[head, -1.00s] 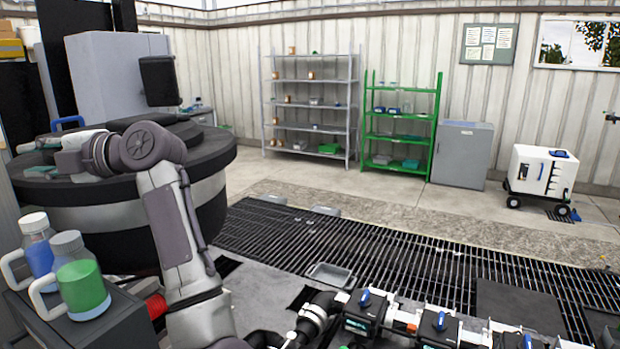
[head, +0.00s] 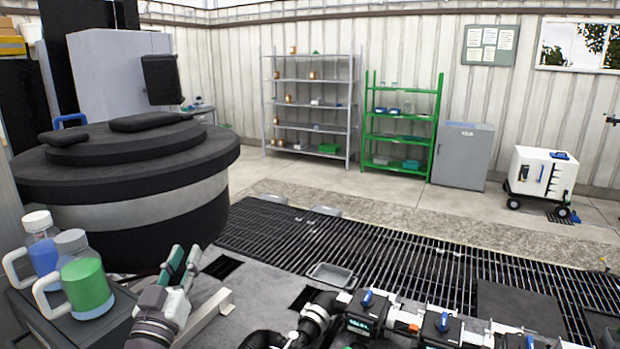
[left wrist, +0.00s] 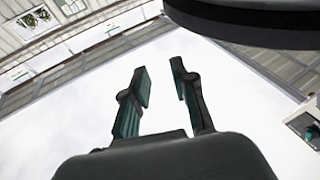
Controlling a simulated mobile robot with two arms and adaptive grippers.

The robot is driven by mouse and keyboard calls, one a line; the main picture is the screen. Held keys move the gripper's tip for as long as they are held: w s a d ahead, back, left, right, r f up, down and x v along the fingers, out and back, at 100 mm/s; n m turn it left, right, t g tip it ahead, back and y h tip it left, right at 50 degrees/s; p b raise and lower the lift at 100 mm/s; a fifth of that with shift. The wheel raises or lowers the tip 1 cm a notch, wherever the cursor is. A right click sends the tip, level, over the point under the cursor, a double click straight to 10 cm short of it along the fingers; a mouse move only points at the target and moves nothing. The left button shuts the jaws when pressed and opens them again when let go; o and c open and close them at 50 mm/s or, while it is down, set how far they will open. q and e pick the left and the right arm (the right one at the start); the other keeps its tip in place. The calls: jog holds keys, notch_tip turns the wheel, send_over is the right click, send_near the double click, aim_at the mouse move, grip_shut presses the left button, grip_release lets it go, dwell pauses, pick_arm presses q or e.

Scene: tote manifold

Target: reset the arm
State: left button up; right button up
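My left gripper (head: 182,262) is at the lower left of the head view, low in front of the round black tank and pointing up. Its two green-padded fingers stand apart with nothing between them. In the left wrist view the same gripper (left wrist: 160,88) shows both fingers spread and empty against a white ceiling. My right gripper does not show in either view.
The round black tank (head: 130,215) with a grey band stands behind my left gripper. Two jugs, one blue (head: 42,247) and one green (head: 84,285), stand on a dark stand at the left. A pipe manifold with blue-handled valves (head: 367,300) runs along the bottom right.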

pick_arm(q)
jog(key=s+d+f+m+g, duration=0.1)
jog(key=s+d+f+g, duration=0.2)
jog(key=f, duration=0.5)
jog(key=s+f+m+g+h, duration=0.1)
jog(key=s+f+g, duration=0.3)
jog(key=s+f, duration=0.25)
jog(key=s+d+f+m+g, duration=0.1)
jog(key=s+d+f+g, duration=0.15)
jog(key=f, duration=0.55)
jog(key=s+a+f+g+y, duration=0.15)
jog(key=s+f+g, duration=0.3)
jog(key=s, duration=0.65)
jog(key=s+a+f+g+y, duration=0.15)
jog(key=s+f+g, duration=0.35)
jog(key=s, duration=0.5)
notch_tip(320, 180, down, 30)
jog(key=s+b, duration=0.1)
jog(key=s, duration=0.1)
jog(key=s+a+f+g+b, duration=0.1)
jog(key=s+a+f, duration=0.2)
jog(key=s+f, duration=1.2)
jog(key=shift+s+g, duration=0.4)
jog(key=shift+s, duration=0.15)
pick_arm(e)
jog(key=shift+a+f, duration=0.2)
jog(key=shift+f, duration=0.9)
